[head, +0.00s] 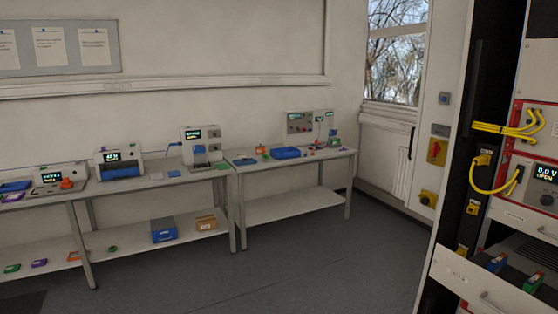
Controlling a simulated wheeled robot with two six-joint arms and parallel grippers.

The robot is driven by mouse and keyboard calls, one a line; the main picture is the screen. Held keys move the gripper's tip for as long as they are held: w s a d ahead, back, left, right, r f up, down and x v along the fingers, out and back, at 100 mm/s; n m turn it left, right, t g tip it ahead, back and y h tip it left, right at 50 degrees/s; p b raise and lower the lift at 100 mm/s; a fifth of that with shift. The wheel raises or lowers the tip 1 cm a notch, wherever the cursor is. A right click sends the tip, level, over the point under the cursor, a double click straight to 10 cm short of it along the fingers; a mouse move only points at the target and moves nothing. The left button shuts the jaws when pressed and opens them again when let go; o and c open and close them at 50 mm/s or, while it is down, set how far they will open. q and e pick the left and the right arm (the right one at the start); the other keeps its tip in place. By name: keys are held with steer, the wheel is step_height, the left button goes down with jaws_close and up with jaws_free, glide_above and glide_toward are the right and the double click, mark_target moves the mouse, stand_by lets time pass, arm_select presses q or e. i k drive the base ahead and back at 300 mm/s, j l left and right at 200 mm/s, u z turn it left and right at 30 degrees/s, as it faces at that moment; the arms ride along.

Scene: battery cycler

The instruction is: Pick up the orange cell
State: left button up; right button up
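Neither of my grippers is in the head view. A small flat orange piece (73,256) lies on the lower shelf of the left bench, and its shape resembles the purple piece (39,263) and green piece (12,268) beside it. Another orange object (67,184) sits at the instrument on the left bench top. A small orange-red item (260,149) stands on the right bench top. All are far away and small, so I cannot tell for sure which is the orange cell.
A rack with a cycler panel (540,172) and yellow cables stands close at right. Its tray (455,272) holds a blue block (497,262) and a green block (533,281). A blue box (163,230) and brown box (205,223) sit on the lower shelf. The grey floor (300,265) is clear.

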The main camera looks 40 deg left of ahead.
mark_target(259, 150)
steer(key=u, duration=1.6)
steer(key=z, duration=1.6)
steer(key=i+j+u, duration=0.9)
steer(key=i, duration=0.15)
steer(key=i+u, duration=0.5)
steer(key=i, duration=0.65)
